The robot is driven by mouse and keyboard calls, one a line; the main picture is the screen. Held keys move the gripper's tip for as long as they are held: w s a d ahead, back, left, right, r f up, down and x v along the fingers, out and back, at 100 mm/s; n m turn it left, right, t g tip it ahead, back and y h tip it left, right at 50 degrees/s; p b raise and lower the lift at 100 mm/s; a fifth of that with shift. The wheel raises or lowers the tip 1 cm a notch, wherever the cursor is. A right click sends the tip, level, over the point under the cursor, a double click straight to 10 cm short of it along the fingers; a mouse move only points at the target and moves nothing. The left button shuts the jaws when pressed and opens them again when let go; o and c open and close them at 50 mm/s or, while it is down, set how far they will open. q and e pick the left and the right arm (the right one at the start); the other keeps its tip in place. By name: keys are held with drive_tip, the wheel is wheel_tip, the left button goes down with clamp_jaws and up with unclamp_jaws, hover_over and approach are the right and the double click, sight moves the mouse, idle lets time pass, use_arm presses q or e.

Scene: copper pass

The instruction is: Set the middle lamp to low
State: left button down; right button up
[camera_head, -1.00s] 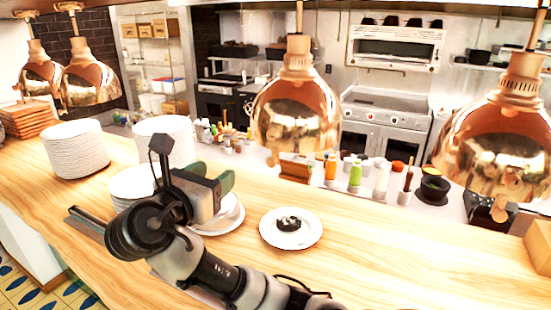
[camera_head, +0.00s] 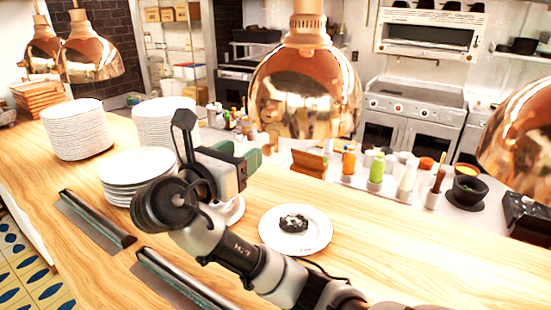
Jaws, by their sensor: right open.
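Copper heat lamps hang over the wooden counter (camera_head: 390,265). The lamp in the middle of the picture (camera_head: 305,92) is a large shiny dome on a ribbed copper neck. Its underside is not visible, and I cannot tell its setting. Another lamp (camera_head: 520,130) is cut off at the right edge. Two more, the nearer one (camera_head: 92,60) and the farther one (camera_head: 42,52), hang at the far left. My right gripper (camera_head: 252,160), with green fingers, is open and empty, below and left of the middle lamp and apart from it. My left gripper is not in view.
Plate stacks (camera_head: 76,130) stand on the counter at left, one (camera_head: 137,170) close beside my right arm. A plate with dark food (camera_head: 310,240) lies right of the gripper. Sauce bottles (camera_head: 376,170) stand behind. Bare counter extends to the right.

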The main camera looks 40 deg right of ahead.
sight(266, 152)
drive_tip(key=w+d+f, duration=0.1)
drive_tip(key=d, duration=0.2)
drive_tip(key=w+d+f, duration=0.1)
drive_tip(key=d, duration=0.3)
drive_tip(key=w+d+f+p, duration=0.1)
drive_tip(key=w+d, duration=0.1)
drive_tip(key=d, duration=0.1)
drive_tip(key=shift+w+d, duration=0.1)
drive_tip(key=shift+d, duration=0.1)
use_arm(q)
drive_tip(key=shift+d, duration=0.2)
